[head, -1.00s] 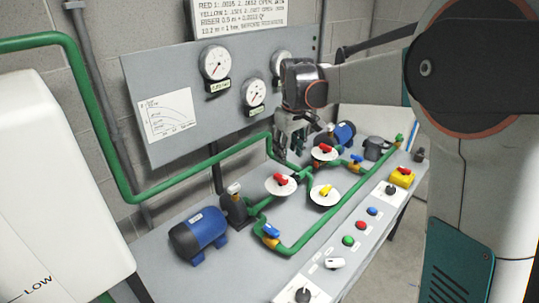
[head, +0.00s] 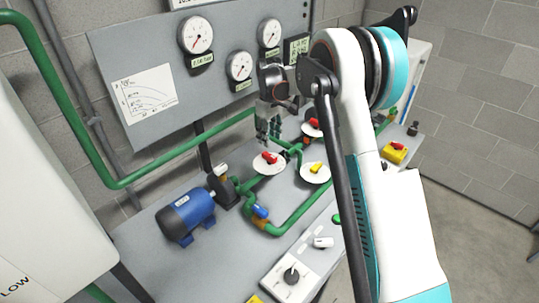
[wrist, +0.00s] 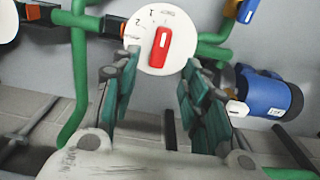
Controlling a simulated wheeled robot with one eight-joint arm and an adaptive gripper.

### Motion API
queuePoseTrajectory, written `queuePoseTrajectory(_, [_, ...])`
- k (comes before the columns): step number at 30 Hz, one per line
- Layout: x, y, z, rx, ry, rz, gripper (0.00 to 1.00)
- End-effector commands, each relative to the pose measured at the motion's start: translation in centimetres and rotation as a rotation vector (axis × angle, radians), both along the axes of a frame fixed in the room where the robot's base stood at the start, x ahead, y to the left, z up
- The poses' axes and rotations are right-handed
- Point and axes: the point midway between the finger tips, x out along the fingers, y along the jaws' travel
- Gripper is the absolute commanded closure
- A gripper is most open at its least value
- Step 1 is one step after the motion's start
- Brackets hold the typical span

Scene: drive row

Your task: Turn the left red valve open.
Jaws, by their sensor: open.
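The left red valve has a red handle (head: 268,158) on a round white dial (head: 260,167), set in the green piping on the grey bench. In the wrist view the red handle (wrist: 160,48) stands nearly upright, slightly tilted, on its white dial (wrist: 147,62). My gripper (head: 266,138) is just above and behind this valve in the head view. In the wrist view my gripper (wrist: 160,72) is open, its two green-padded fingers apart on either side below the handle, with nothing between them. Contact with the dial cannot be told.
Another red valve (head: 313,125) stands behind to the right, partly hidden by my arm. A yellow valve (head: 316,168) is close on the right. A blue motor (head: 186,213) and a blue-handled valve (head: 260,211) stand nearer. A gauge panel (head: 150,48) rises behind.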

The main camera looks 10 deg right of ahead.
Motion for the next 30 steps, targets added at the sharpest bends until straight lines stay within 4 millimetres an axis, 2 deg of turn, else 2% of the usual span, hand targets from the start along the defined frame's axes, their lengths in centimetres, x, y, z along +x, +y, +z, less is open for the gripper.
queuePoseTrajectory(1, [0.0,0.0,-1.3,0.000,0.000,0.000,0.58])
queuePoseTrajectory(6, [0.0,0.0,-4.6,0.000,0.000,0.000,0.58])
queuePoseTrajectory(12, [0.0,0.0,-7.5,0.000,0.000,0.000,0.58])
queuePoseTrajectory(18, [0.0,0.0,-8.7,0.000,0.000,0.000,0.58])
queuePoseTrajectory(27, [0.0,0.0,-8.8,0.000,0.000,0.000,0.58])
queuePoseTrajectory(30, [0.0,0.0,-8.8,0.000,0.000,0.000,0.81])
